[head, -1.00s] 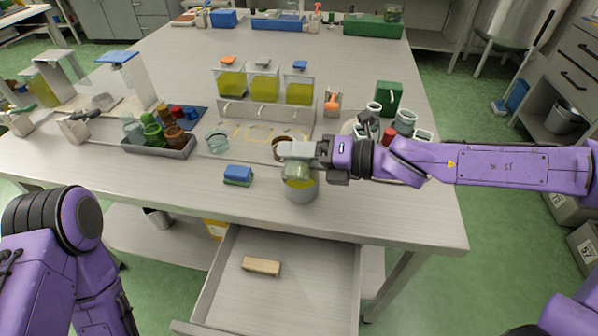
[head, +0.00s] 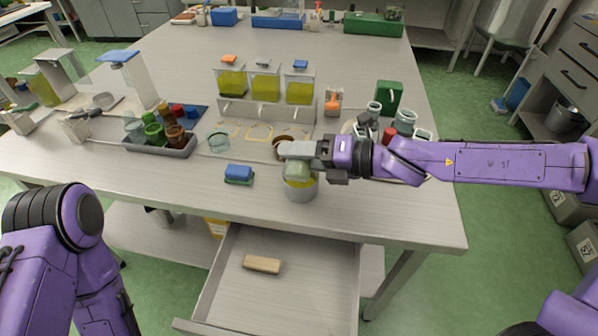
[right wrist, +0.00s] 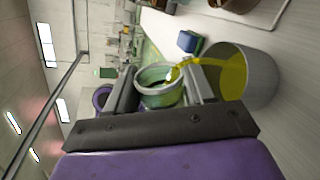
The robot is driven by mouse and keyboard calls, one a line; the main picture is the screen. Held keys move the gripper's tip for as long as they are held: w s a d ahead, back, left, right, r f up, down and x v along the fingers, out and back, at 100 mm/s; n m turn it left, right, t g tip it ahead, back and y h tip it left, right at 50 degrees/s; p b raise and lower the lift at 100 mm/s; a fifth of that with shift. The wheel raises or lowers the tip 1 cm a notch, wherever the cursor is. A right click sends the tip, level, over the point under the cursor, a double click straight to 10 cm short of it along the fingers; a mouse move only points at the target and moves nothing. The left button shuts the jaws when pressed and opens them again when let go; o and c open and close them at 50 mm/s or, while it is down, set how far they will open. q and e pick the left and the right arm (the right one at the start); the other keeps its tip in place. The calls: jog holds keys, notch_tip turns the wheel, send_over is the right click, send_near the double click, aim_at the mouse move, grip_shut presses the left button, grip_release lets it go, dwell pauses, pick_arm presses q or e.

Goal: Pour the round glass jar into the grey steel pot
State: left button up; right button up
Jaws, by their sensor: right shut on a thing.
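My right gripper (head: 306,155) is shut on the round glass jar (head: 296,171) and holds it tilted over the grey steel pot (head: 301,192). In the right wrist view the jar (right wrist: 158,97) sits between the two fingers (right wrist: 163,88), its mouth turned toward the pot (right wrist: 262,88). A yellow stream runs from the jar's mouth into the pot, where yellow liquid shows inside. The pot stands upright near the table's front edge. The gripper hides part of the jar in the head view. My left arm shows at the left, but its gripper is out of view.
A blue and green sponge (head: 239,174) lies left of the pot, and an empty glass (head: 218,142) stands behind it. A rack of yellow-filled containers (head: 265,112) stands farther back. A grey tray (head: 163,146) holds several jars. An open drawer (head: 290,295) below holds a wooden block (head: 262,264).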

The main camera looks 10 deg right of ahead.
jog(key=shift+f+m, duration=0.4)
jog(key=shift+m, duration=0.1)
dwell(1.0)
jog(key=shift+r+m+g+p, duration=0.15)
jog(key=shift+m+g+p, duration=0.4)
jog(key=shift+p, duration=1.9)
jog(key=shift+w+d+r+m+g+p, duration=0.15)
jog(key=shift+m+p, duration=0.35)
jog(key=shift+p, duration=1)
jog(key=shift+w+a+m+g+p, duration=0.1)
jog(key=shift+m+p, duration=0.35)
jog(key=shift+p, duration=1)
